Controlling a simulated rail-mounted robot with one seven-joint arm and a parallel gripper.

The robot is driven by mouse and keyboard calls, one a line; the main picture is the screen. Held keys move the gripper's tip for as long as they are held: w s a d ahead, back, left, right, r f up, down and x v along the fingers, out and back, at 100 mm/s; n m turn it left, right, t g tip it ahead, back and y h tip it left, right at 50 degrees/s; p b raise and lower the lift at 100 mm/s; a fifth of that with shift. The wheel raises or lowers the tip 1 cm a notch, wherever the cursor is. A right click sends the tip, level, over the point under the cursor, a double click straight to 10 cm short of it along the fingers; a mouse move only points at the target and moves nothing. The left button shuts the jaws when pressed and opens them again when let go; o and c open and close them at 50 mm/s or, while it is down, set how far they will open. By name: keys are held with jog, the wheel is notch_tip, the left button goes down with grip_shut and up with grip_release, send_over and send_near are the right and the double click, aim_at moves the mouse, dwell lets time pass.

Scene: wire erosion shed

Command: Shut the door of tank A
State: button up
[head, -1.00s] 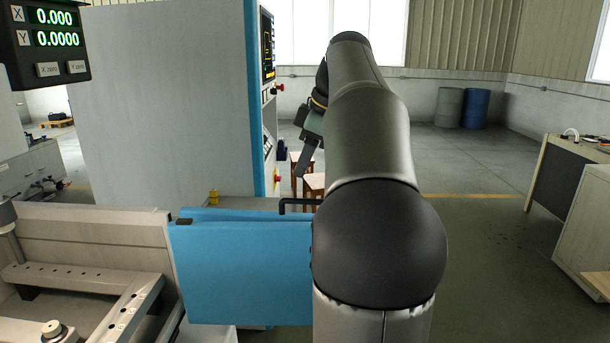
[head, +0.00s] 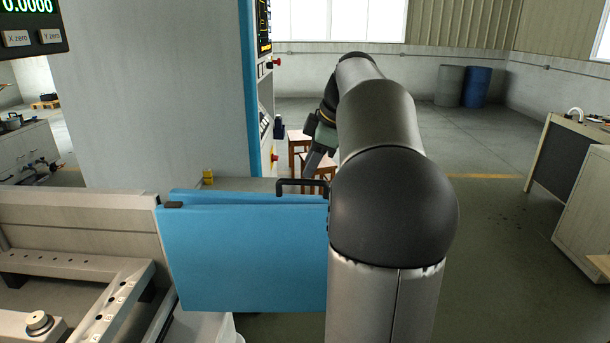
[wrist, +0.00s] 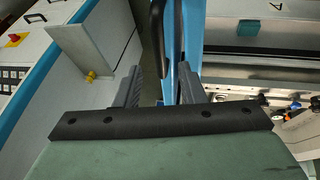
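The blue door (head: 250,255) of the tank stands open, swung out from the tank's side wall (head: 80,232). Its black bar handle (head: 303,183) is near the door's far top end. My gripper (head: 313,168) is just above the handle in the head view, partly hidden by my arm. In the wrist view my gripper (wrist: 158,88) has its two fingers apart and empty. The handle (wrist: 157,30) and the door's blue edge (wrist: 171,60) show between and beyond the fingers. I cannot tell whether they touch.
A tall grey machine cabinet (head: 150,95) with blue trim and a control panel stands behind the door. A fixture frame (head: 85,275) lies inside the tank. Stools (head: 298,145) stand beyond my gripper. A bench (head: 560,150) is at right, with open floor before it.

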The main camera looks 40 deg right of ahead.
aim_at(302, 180)
jog(key=shift+x, duration=2.1)
grip_shut()
